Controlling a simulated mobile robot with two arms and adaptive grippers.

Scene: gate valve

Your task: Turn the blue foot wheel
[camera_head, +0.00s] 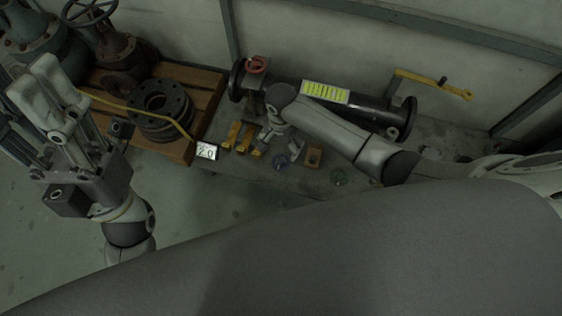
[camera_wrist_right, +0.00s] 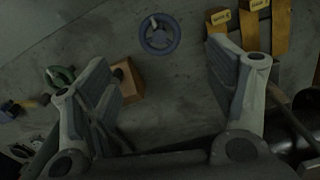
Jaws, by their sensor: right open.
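The blue foot wheel (camera_head: 281,160) lies on the grey bench just below my right gripper (camera_head: 270,138) in the head view. In the right wrist view the wheel (camera_wrist_right: 159,47) is a small blue ring with spokes and a light central stem, at the top middle. My right gripper (camera_wrist_right: 168,88) is open, with nothing between its fingers. The wheel shows beyond the gap between the fingertips, apart from both fingers. My left gripper (camera_head: 45,92) is large at the left of the head view, away from the wheel; its finger spacing is unclear.
A wooden block (camera_head: 313,156) and a green wheel (camera_head: 338,177) lie right of the blue wheel. Yellow blocks (camera_head: 232,134) stand left. A dark pipe (camera_head: 372,113) with a red wheel (camera_head: 256,65) runs behind. Dark flanges (camera_head: 160,105) rest on a pallet. Open floor lies in front.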

